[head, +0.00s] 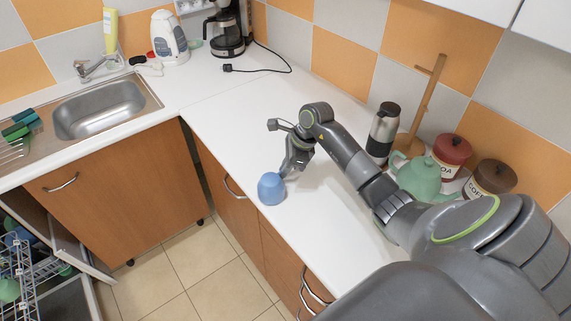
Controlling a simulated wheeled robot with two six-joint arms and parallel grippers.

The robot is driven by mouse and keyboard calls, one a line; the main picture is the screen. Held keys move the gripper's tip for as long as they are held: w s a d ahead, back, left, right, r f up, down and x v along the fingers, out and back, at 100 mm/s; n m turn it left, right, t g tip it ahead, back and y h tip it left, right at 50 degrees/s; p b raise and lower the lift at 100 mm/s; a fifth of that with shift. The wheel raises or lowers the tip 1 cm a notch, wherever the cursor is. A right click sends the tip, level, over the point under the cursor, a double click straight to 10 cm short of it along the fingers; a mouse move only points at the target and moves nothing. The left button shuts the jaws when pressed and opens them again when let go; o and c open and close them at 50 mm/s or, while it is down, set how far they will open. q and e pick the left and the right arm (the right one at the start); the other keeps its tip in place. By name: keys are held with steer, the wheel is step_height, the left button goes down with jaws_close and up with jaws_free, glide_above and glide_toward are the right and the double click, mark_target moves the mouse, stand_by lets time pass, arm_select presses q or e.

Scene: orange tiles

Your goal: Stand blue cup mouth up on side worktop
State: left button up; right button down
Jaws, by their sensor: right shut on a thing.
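The blue cup (271,189) is at the front edge of the white side worktop (262,118), near the middle of the head view. My right gripper (284,174) reaches down over the worktop and is shut on the cup at its upper right side. The fingertips are small and partly hidden by the cup and the wrist. I cannot tell which way the mouth faces, or whether the cup touches the worktop. My left gripper is not in view.
A steel flask (382,131), a wooden stand (424,105), a green teapot (418,178) and cocoa jar (449,157) line the wall at right. A coffee maker (226,30) and kettle (168,40) stand at the back. The worktop beyond my gripper is clear, except for a cable (262,68).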

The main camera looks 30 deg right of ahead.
steer(key=shift+f, duration=0.3)
steer(key=c, duration=1.5)
jaws_free()
steer(key=shift+d+r, duration=0.1)
steer(key=b+v, duration=0.4)
steer(key=v, duration=1.3)
steer(key=shift+r+b, duration=0.2)
steer(key=shift+b, duration=0.1)
